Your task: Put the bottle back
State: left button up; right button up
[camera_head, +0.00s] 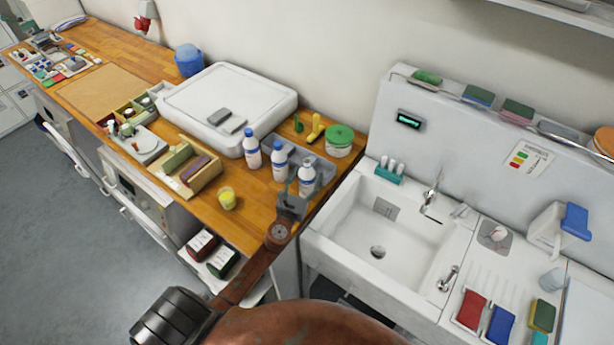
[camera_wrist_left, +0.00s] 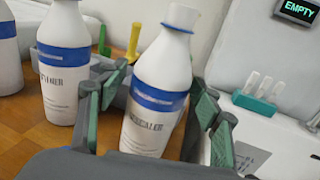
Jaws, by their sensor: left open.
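Three white bottles with blue bands stand in a row near the right end of the wooden counter: a left one (camera_head: 252,150), a middle one (camera_head: 280,161) and a right one (camera_head: 307,172). My left gripper (camera_head: 294,200) is open at the right bottle. In the left wrist view that bottle (camera_wrist_left: 158,88) is between the green-padded fingers, with gaps showing at its upper sides; contact lower down cannot be told. It leans right in that picture. The middle bottle (camera_wrist_left: 66,62) is just left of the fingers. A grey holder (camera_head: 283,143) is behind the bottles, partly hidden.
A yellow cup (camera_head: 227,198) stands in front of the bottles. A green-lidded tub (camera_head: 339,140) and a yellow tool (camera_head: 316,127) are behind them. A white sink (camera_head: 385,235) is to the right, with a teal rack (camera_head: 388,178) on its rim. A large white box (camera_head: 230,100) stands left.

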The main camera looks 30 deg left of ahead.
pick_arm(q)
jog(key=shift+r, duration=0.1)
jog(key=shift+s, duration=0.2)
jog(key=s+d+b, duration=0.1)
jog(key=s+d, duration=0.1)
jog(key=s, duration=0.9)
jog(key=shift+s, duration=0.2)
